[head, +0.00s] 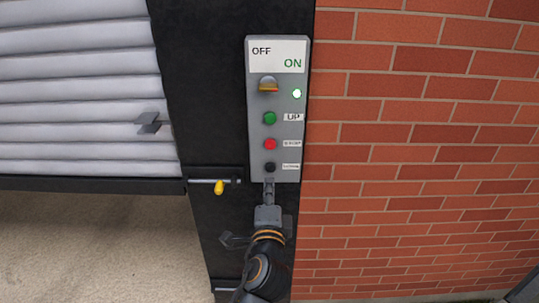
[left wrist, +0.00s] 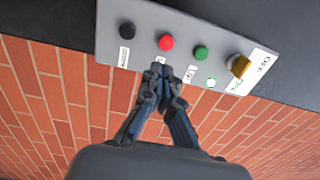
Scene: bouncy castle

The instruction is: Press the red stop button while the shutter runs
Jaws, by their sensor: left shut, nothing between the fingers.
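The red stop button (head: 270,144) sits on a grey control panel (head: 255,120), between the green UP button (head: 270,118) and the black lower button (head: 270,167). My left gripper (head: 268,184) is shut and empty, its tips at the panel's lower end, just below the black button in the head view. In the left wrist view the fingertips (left wrist: 160,70) appear close to the red button (left wrist: 166,42); I cannot tell the gap, but no contact shows. The grey slatted shutter (head: 75,95) is partly raised, with floor visible below its bottom edge. My right gripper is out of view.
A selector knob (head: 268,85) and a lit green lamp (head: 297,93) sit higher on the panel. A brick wall (head: 420,150) stands to the right. A yellow-tipped latch (head: 219,187) sticks out from the black post, left of my gripper.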

